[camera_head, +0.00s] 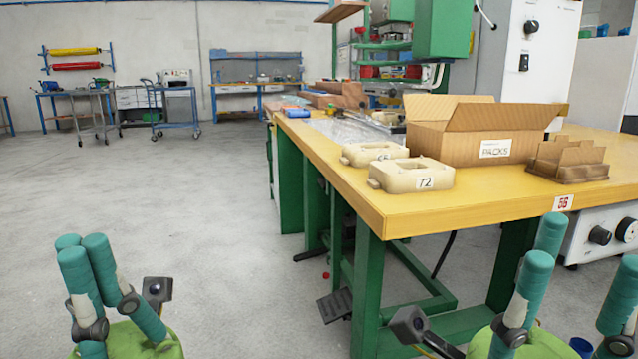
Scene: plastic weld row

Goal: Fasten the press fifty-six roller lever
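The green press (451,30) stands at the back of a yellow-topped bench (470,205) whose front edge carries a red 56 label (563,203). I cannot make out a roller lever on the press; it is too small or hidden at this distance. My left gripper (82,250) is low at the left over open floor, with its teal fingertips drawn together and nothing seen between them. My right gripper (585,250) is low at the right in front of the bench, with its fingers spread and empty. Both are apart from the press.
Two beige moulded parts, one marked 72 (411,175), lie at the bench's left edge. A dark pedal (335,305) is on the floor by the green legs.

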